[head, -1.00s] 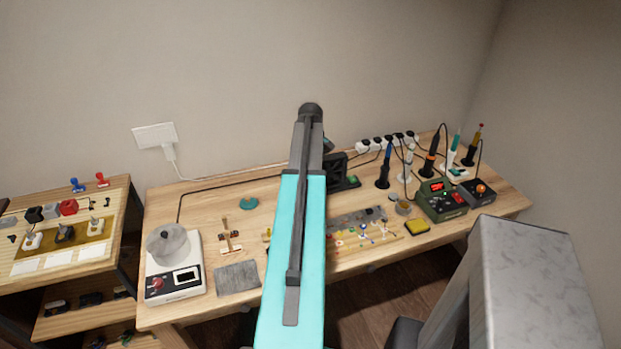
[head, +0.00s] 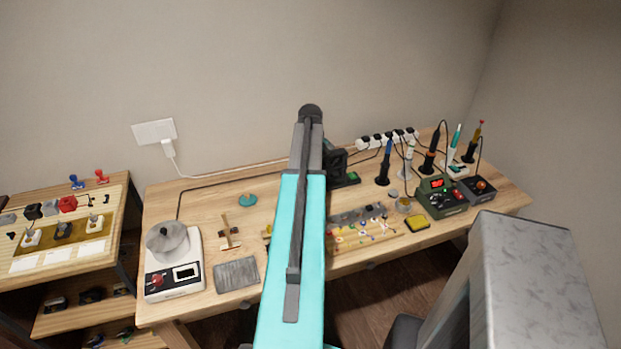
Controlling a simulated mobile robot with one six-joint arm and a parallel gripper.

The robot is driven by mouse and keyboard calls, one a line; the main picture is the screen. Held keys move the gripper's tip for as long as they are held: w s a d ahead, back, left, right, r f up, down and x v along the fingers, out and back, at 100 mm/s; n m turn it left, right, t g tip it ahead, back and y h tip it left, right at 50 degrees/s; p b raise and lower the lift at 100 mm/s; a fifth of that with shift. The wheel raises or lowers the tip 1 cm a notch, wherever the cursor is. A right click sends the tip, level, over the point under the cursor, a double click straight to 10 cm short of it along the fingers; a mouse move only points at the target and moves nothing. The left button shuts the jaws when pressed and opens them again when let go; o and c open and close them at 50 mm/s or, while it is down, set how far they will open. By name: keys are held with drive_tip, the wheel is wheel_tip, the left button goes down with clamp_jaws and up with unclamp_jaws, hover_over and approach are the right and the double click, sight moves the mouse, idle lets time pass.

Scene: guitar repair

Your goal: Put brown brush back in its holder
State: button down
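My own turquoise arm runs up the middle of the head view and hides part of the bench. My gripper cannot be made out; the arm's far end points away and covers what lies behind it. A small brown, wooden-looking piece (head: 229,232) lies on the bench left of the arm. It is too small to tell whether it is the brown brush. Several pen-like tools stand upright in dark bases at the right rear, among them a blue one (head: 387,160) and a dark one with a yellow-red top (head: 474,143). I cannot tell which holder is the brush's.
A green control box (head: 440,197) and yellow sponge (head: 417,223) are at right. A side shelf (head: 110,258) stands left; a grey block (head: 530,265) fills the lower right.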

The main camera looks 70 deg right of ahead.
drive_tip(key=c, duration=1)
unclamp_jaws()
drive_tip(key=shift+r+p, duration=3.4)
drive_tip(key=shift+r, duration=2.1)
drive_tip(key=shift+s, duration=0.1)
